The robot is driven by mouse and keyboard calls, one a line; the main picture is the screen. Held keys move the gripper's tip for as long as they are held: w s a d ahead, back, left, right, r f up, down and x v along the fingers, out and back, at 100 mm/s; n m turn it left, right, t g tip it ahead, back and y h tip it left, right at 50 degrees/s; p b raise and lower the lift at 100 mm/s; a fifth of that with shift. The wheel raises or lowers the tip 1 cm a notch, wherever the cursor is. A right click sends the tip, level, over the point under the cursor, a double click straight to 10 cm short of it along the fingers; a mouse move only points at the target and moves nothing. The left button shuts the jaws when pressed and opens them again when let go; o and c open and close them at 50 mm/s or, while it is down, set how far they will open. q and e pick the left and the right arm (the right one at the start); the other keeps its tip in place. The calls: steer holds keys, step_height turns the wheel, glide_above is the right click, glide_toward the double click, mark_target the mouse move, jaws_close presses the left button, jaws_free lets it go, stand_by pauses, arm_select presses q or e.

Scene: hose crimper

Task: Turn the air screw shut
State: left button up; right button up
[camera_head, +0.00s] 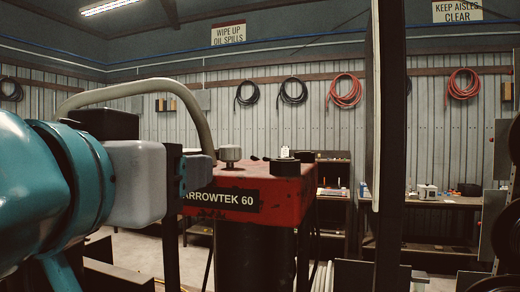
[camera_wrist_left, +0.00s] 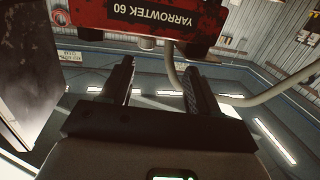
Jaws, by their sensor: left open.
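A grey metal knob (camera_head: 230,153), which looks like the air screw, stands upright on top of the red machine head (camera_head: 278,188) labelled "YARROWTEK 60". My left gripper (camera_head: 184,170) comes in from the left, beside the machine's left front edge and left of the knob. Its two dark fingers (camera_wrist_left: 157,70) are apart with nothing between them, and no contact with the knob shows. My right gripper is in neither view.
A black fitting (camera_head: 285,165) stands on the machine head right of the knob. A pale hose (camera_head: 150,84) arches behind my left gripper. A dark upright post (camera_head: 391,150) stands to the right. Benches (camera_head: 440,202) line the back wall.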

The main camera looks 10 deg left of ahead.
mark_target(226, 149)
arm_select(q)
steer(key=shift+m+h, duration=0.4)
steer(key=shift+h, duration=0.4)
steer(key=w+p, duration=0.2)
steer(key=w, duration=0.2)
steer(key=w+d+r+p, duration=0.1)
steer(key=w+p, duration=0.1)
steer(key=w, duration=0.2)
steer(key=w+d+p, duration=0.1)
steer(key=w, duration=0.4)
steer(key=shift+d+r+p, duration=0.15)
steer(key=shift+r+p, duration=0.1)
steer(key=shift+p, duration=0.15)
steer(key=shift+w, duration=0.1)
steer(key=shift+d, duration=0.15)
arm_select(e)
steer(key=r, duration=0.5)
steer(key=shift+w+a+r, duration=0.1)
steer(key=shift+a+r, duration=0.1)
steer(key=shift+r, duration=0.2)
